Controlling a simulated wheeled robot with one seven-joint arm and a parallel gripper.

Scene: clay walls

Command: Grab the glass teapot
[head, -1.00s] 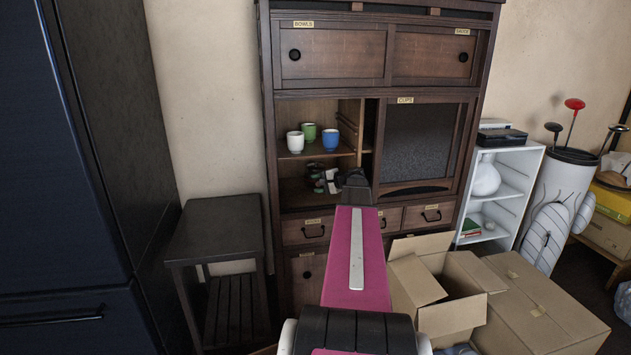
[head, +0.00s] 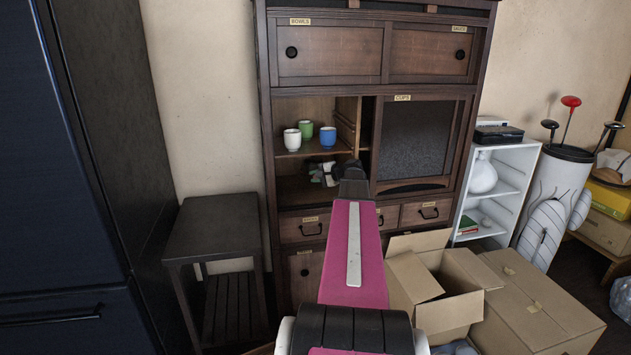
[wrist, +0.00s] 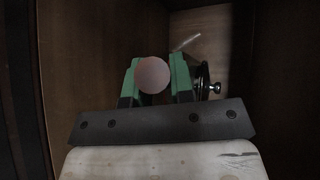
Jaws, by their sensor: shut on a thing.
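The glass teapot (wrist: 204,82) is on the lower open shelf of the wooden cabinet. In the wrist view I see a dark rim and a shiny knob just right of my fingers; its clear body is hard to make out. My gripper (wrist: 153,74) has green fingers closed around a pale pinkish round end, which looks like the teapot's handle. In the head view my gripper (head: 322,172) reaches into that lower shelf, and my wrist and arm hide most of the teapot. I cannot tell whether it touches the shelf.
White (head: 292,140), green (head: 306,129) and blue (head: 327,137) cups stand on the shelf above my gripper. A sliding panel (head: 415,140) covers the compartment's right side. An open cardboard box (head: 462,290) stands right of my arm, a dark side table (head: 215,222) to the left.

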